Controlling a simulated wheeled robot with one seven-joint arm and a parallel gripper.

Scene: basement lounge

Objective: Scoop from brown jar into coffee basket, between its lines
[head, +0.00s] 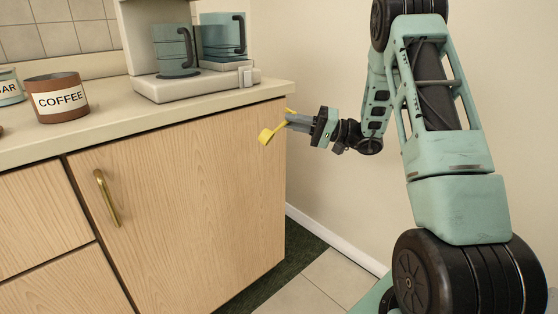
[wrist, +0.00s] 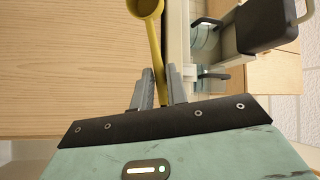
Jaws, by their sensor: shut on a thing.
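My gripper (head: 290,121) is shut on the handle of a yellow scoop (head: 265,136), in front of the cabinet door near its right end and below the countertop edge. In the wrist view my gripper (wrist: 161,88) grips the scoop's handle, and the scoop's bowl (wrist: 146,6) is cut off at the top; its inside looks empty where it shows. The brown jar (head: 57,97), labelled COFFEE, stands upright on the counter at the left. The coffee maker (head: 195,82) stands at the back of the counter with a teal carafe (head: 174,50) on it. I cannot make out the basket's lines.
A pale teal jar (head: 9,87), its label ending in AR, stands left of the brown jar. The counter (head: 125,113) between the brown jar and the coffee maker is clear. A brass handle (head: 107,197) sticks out from the cabinet door.

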